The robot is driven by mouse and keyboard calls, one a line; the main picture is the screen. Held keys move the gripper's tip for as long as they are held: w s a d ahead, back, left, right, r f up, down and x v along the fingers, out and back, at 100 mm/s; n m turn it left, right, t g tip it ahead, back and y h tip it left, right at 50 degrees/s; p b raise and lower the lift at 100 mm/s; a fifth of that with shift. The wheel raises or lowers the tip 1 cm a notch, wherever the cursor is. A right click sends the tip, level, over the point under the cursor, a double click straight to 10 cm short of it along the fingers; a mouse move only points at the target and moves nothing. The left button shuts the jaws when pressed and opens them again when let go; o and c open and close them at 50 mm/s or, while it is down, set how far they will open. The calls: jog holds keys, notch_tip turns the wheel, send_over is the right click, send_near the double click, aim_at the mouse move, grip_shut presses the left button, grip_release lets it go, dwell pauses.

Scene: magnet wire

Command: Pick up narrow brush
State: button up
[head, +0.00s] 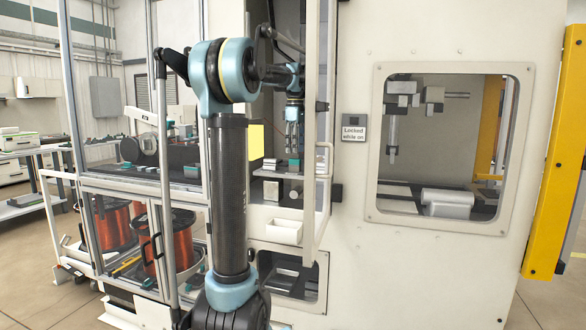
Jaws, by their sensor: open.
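I cannot make out the narrow brush for certain; it is too small or hidden in this view. My gripper (292,146) points down inside the open bay of the cream machine, with its fingers apart. It hangs just above a small shelf (279,175) that carries several small grey and teal-topped blocks (293,165). I see nothing held between its fingers. My upright arm link covers part of the view left of the bay.
A clear door with a pale frame (322,130) stands open just right of my gripper. A white bin (284,231) hangs below the shelf. Large copper wire spools (171,240) stand in the glazed cabinet at left. A yellow post (553,180) stands at far right.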

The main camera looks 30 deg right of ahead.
aim_at(295, 160)
jog(key=shift+w+f, duration=0.1)
jog(key=shift+f, duration=3)
grip_shut()
